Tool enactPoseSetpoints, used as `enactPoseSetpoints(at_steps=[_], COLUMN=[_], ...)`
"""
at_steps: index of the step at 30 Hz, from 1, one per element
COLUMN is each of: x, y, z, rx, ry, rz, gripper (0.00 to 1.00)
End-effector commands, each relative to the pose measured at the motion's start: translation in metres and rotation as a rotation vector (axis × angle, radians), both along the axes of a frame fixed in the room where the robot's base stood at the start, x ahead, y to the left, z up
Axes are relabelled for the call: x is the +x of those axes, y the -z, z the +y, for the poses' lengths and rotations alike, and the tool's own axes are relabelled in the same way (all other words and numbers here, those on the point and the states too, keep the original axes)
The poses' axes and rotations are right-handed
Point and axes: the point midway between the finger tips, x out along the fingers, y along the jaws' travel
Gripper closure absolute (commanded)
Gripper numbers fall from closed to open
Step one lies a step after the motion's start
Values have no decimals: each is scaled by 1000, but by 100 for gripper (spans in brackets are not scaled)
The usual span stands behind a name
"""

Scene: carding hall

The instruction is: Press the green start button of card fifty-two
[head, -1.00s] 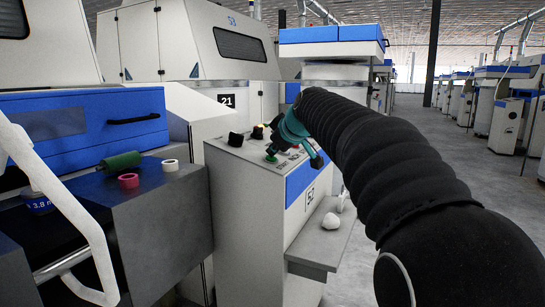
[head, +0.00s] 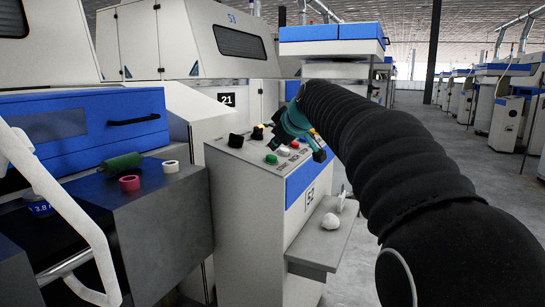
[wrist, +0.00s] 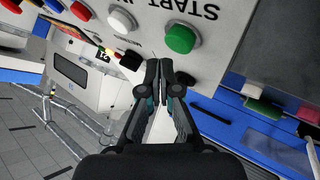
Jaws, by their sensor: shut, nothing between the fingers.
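The green start button (head: 271,159) sits on the sloped top panel of the pedestal marked 52 (head: 310,197). In the wrist view the green button (wrist: 180,38) is fully visible beside the word START, just beyond and slightly right of the fingertips. My gripper (wrist: 161,72) is shut and empty. In the head view my gripper (head: 280,141) is above the panel, up and right of the green button and apart from it. A white button (wrist: 122,21) and a red button (wrist: 80,11) lie in a row with the green one.
Black knobs (head: 236,140) stand at the panel's back left. A small shelf (head: 318,248) with a white lump (head: 331,221) juts from the pedestal's right side. The aisle at right is open.

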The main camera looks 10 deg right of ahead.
Motion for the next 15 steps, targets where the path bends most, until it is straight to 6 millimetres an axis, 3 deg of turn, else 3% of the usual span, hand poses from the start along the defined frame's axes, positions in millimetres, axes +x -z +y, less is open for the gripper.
enactPoseSetpoints(at_steps=[15], x=[-6], y=[-44], z=[-9], rx=[-1], ry=[1], rz=[-1], gripper=[100])
